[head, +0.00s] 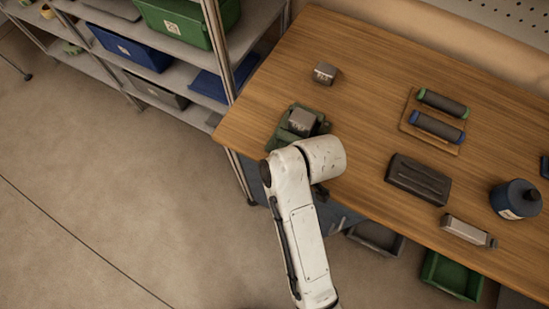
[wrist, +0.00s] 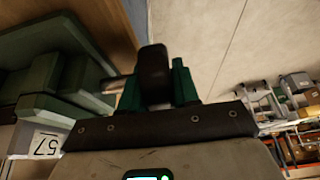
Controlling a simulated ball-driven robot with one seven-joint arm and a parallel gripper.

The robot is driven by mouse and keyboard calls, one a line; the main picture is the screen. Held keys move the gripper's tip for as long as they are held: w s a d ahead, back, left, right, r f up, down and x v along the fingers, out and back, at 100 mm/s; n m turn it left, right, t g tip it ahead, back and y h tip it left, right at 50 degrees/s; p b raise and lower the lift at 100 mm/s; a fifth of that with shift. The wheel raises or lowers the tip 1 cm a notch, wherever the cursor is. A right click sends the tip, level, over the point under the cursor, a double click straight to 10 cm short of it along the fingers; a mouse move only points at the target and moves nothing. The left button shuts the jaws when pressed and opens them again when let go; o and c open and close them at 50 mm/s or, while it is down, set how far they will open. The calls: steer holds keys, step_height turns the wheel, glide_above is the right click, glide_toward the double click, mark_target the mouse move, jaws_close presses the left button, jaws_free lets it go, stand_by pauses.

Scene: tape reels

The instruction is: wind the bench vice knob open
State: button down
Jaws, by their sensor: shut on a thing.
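The green bench vice (head: 279,136) stands at the table's near left edge in the head view, with a grey metal block (head: 301,121) on it. My arm covers its right part and the knob there. In the wrist view the green vice body (wrist: 55,75) fills the left side, and a short metal rod runs from it towards the dark knob (wrist: 154,68). My gripper (wrist: 157,88) has green fingers on both sides of this knob and is shut on it. How far the knob is turned cannot be told.
The wooden table (head: 350,100) also holds a small grey block (head: 325,73), a tray with two rolls (head: 437,125), a dark slotted block (head: 418,178) and a dark blue canister (head: 516,199). A shelf rack with bins (head: 187,20) stands at the left. Floor is clear left of my arm.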

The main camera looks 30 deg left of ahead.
steer(key=h, duration=0.4)
steer(key=shift+f+h+p, duration=0.15)
steer(key=shift+h+p, duration=0.15)
stand_by(0.5)
steer(key=c, duration=0.9)
jaws_free()
